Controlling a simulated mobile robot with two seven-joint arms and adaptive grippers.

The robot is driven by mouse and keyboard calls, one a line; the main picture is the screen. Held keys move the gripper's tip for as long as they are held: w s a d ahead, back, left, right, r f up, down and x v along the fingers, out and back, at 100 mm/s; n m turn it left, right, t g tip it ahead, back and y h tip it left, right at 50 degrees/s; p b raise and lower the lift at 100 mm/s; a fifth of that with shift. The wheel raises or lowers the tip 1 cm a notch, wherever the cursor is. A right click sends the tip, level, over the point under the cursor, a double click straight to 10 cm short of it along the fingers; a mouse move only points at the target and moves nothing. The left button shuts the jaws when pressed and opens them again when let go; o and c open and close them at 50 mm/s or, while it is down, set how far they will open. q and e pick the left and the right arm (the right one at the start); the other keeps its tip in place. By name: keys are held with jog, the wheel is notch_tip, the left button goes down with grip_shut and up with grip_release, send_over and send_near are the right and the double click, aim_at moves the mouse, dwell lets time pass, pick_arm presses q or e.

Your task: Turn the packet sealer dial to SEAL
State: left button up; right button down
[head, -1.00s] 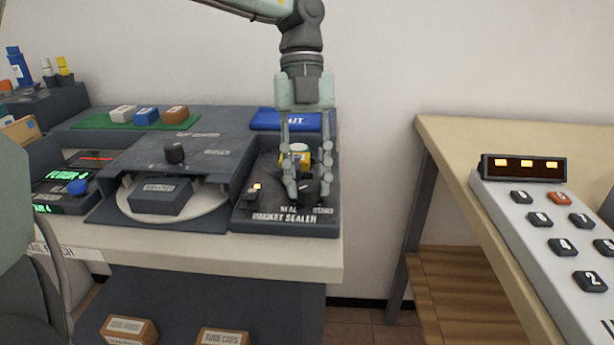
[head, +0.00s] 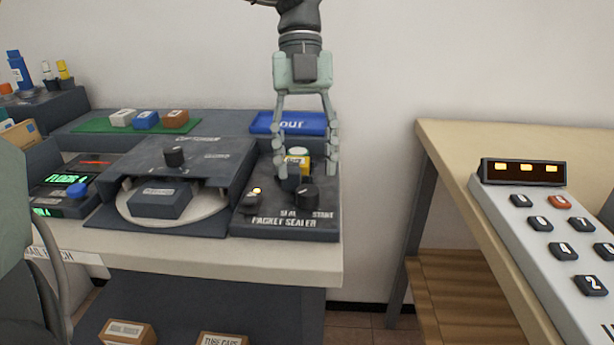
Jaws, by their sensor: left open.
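The packet sealer (head: 262,222) is a dark grey unit at the right end of the bench, with its name in white on the front. Its black round dial (head: 306,197) stands above the words SEAL and START. I cannot tell for sure which way the dial points. A yellow item with a white top (head: 298,158) stands behind the dial. My left gripper (head: 306,170) is open, pointing down, with its fingers spread above and behind the dial, apart from it. My right gripper is not in view.
Coloured blocks sit on a green mat (head: 92,123). A keypad console (head: 540,215) stands on the right table.

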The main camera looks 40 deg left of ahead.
pick_arm(q)
jog(key=v, duration=0.8)
jog(key=shift+r, duration=0.3)
jog(key=shift+a+f, duration=0.1)
